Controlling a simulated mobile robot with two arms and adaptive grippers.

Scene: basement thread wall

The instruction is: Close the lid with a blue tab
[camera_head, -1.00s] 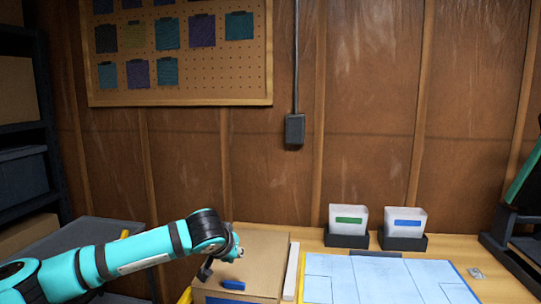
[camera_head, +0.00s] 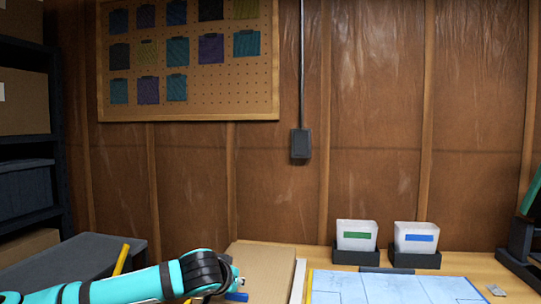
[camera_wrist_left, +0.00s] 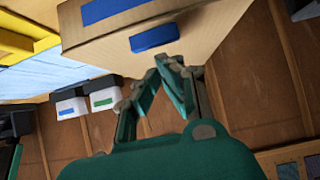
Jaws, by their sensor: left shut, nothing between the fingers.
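A cardboard box (camera_head: 262,268) stands on the table at the bottom middle of the head view. Its top looks flat and level. My right gripper is out of view.
A light blue mat (camera_head: 395,288) lies right of the box, with a pale strip (camera_head: 298,281) between them. Two white bins with green (camera_head: 356,235) and blue (camera_head: 416,237) labels stand behind it. A dark shelf (camera_head: 60,130) is at the left.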

